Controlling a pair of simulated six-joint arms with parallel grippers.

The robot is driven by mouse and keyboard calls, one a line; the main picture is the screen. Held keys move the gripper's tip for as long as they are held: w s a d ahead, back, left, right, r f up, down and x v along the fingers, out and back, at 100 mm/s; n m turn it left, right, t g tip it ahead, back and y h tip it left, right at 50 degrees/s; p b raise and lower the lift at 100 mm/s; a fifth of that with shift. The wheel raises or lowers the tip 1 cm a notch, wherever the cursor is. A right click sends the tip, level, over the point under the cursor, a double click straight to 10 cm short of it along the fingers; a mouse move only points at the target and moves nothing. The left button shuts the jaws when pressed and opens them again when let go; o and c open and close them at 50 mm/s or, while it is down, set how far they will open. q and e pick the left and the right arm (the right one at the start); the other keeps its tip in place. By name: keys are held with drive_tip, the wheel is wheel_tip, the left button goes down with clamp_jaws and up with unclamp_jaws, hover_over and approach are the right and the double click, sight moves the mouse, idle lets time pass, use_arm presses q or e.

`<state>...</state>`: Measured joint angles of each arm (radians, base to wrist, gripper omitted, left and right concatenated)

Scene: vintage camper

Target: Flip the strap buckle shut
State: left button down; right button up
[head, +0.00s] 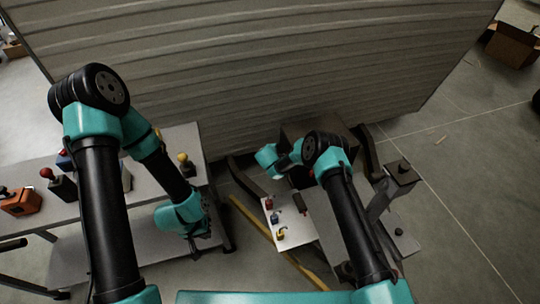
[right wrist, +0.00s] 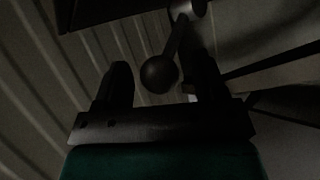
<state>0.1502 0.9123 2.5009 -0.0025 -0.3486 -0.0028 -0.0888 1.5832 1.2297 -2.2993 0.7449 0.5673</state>
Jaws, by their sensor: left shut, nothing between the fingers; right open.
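In the right wrist view, a dark lever with a round ball knob (right wrist: 160,74) hangs between the fingers of my right gripper (right wrist: 157,78). The gripper is open, and the knob looks clear of the left finger; contact on the right is too dark to tell. I cannot tell for sure whether this lever belongs to the strap buckle. In the head view the right fingers are hidden by my own arm near the dark box (head: 318,138). My left gripper (head: 203,238) is shut and empty, low beside the grey bench at left.
A white panel (head: 289,222) with small red, blue and yellow parts lies left of my right forearm. The grey bench (head: 150,142) carries an orange box (head: 20,201) and several knobbed levers. The ribbed camper wall (head: 270,60) stands behind. A yellow bar (head: 252,221) slants between.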

drive_tip(key=v, duration=1.6)
drive_tip(key=shift+s+r, duration=0.2)
drive_tip(key=shift+r, duration=0.1)
drive_tip(key=shift+w, duration=0.15)
drive_tip(key=shift+c, duration=0.2)
